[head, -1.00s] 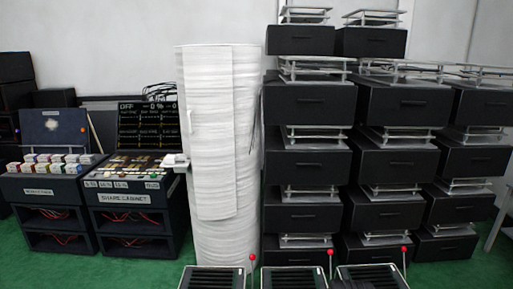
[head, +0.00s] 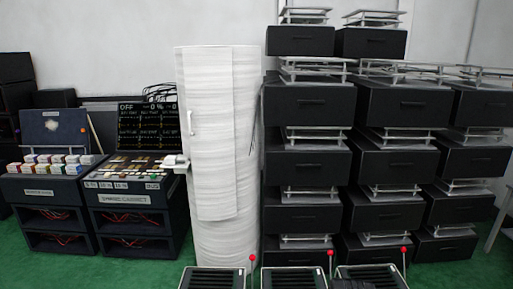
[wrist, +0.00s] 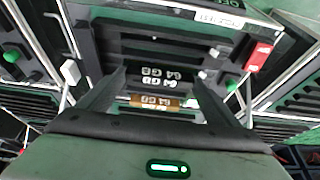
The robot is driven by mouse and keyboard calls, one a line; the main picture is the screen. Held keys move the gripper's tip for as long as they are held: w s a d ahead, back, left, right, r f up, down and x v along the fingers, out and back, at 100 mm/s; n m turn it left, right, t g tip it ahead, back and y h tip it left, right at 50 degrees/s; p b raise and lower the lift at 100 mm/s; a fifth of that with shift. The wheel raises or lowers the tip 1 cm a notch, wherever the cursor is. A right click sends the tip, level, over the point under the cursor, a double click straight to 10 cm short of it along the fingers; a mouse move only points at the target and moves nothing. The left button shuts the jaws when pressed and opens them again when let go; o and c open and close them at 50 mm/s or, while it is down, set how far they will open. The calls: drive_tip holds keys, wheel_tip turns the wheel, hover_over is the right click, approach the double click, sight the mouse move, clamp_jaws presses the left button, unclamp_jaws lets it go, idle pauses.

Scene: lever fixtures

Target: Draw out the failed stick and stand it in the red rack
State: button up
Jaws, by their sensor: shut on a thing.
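My gripper (wrist: 160,80) shows in the wrist view with its two dark fingers on either side of a stick with an orange-brown label (wrist: 150,102). It is shut on this stick, whose ends lie close to the fingers. Just beyond it, dark sticks marked "64 GB" (wrist: 160,76) lie in a dark slotted housing (wrist: 150,35). I cannot tell how far the held stick is out of its slot. A small red piece (wrist: 258,57) is at the right of the housing; I cannot tell whether it belongs to the red rack. My gripper does not show in the head view.
Slotted black units (head: 293,279) with red-knobbed levers (head: 330,254) stand at the bottom of the head view. Behind are a white wrapped column (head: 220,150) and stacked black boxes (head: 308,103). Green knobs (wrist: 13,55) and a white block (wrist: 70,72) flank the housing.

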drive_tip(key=shift+r, duration=0.1)
drive_tip(key=shift+r+p, duration=1.05)
drive_tip(key=shift+r, duration=0.5)
